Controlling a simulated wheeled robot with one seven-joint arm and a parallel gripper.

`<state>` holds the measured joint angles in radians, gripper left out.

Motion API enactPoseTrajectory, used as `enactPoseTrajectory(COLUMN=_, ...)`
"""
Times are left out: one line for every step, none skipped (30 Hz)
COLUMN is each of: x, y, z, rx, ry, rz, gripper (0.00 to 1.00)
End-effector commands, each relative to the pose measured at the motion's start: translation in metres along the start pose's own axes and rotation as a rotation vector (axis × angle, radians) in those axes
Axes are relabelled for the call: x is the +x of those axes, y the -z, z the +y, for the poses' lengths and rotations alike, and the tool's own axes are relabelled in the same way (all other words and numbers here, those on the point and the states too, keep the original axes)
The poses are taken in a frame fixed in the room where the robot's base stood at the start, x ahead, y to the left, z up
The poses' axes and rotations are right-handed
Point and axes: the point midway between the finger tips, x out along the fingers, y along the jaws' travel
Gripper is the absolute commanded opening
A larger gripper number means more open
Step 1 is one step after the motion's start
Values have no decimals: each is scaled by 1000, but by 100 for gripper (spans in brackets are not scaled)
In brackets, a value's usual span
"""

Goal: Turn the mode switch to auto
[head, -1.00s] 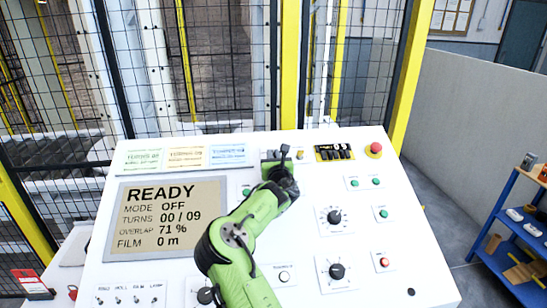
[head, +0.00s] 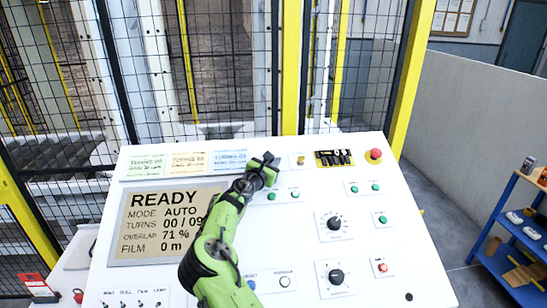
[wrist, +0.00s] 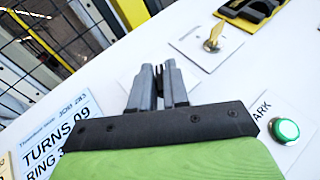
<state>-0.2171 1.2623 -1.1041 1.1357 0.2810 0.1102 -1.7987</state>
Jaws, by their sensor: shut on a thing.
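My gripper (head: 266,161) is at the upper middle of the sloped white control panel (head: 300,235), between the blue label card and the brass key switch. In the wrist view its dark fingers (wrist: 160,88) are close together over a pale plate (wrist: 125,82) on the panel. The jaws are shut on the mode switch, which the fingers hide. The display (head: 150,238) reads READY, MODE AUTO, TURNS 00 / 09, OVERLAP 71 % and FILM 0 m. My green arm covers its right edge.
A brass key switch (wrist: 213,40) stands right of my gripper, and a lit green button (wrist: 284,130) is nearby. A black switch block (head: 335,158) and red emergency button (head: 374,155) are further right. A mesh fence (head: 220,60) stands behind the panel.

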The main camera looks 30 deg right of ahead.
Motion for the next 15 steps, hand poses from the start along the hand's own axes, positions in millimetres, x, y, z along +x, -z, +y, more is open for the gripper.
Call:
enactPoseTrajectory(x=0, y=1, z=2, rx=7, ry=25, rz=14, gripper=0)
enactPoseTrajectory(x=0, y=2, z=2, rx=14, ry=41, rz=14, gripper=0)
enactPoseTrajectory(x=0, y=2, z=3, rx=22, ry=60, rz=13, gripper=0)
enactPoseTrajectory(x=0, y=2, z=3, rx=28, ry=74, rz=14, gripper=0)
enactPoseTrajectory(x=0, y=2, z=3, rx=34, ry=87, rz=14, gripper=0)
enactPoseTrajectory(x=0, y=3, z=3, rx=40, ry=102, rz=14, gripper=0)
enactPoseTrajectory(x=0, y=3, z=2, rx=45, ry=113, rz=14, gripper=0)
enactPoseTrajectory(x=0, y=2, z=2, rx=49, ry=122, rz=14, gripper=0)
enactPoseTrajectory(x=0, y=3, z=2, rx=53, ry=134, rz=14, gripper=0)
enactPoseTrajectory(x=0, y=3, z=2, rx=56, ry=140, rz=13, gripper=0)
enactPoseTrajectory(x=0, y=4, z=2, rx=59, ry=147, rz=14, gripper=0)
enactPoseTrajectory(x=0, y=4, z=2, rx=63, ry=153, rz=14, gripper=0)
enactPoseTrajectory(x=0, y=4, z=2, rx=65, ry=158, rz=14, gripper=0)
enactPoseTrajectory(x=0, y=4, z=2, rx=66, ry=162, rz=14, gripper=0)
enactPoseTrajectory(x=0, y=4, z=2, rx=68, ry=165, rz=14, gripper=0)
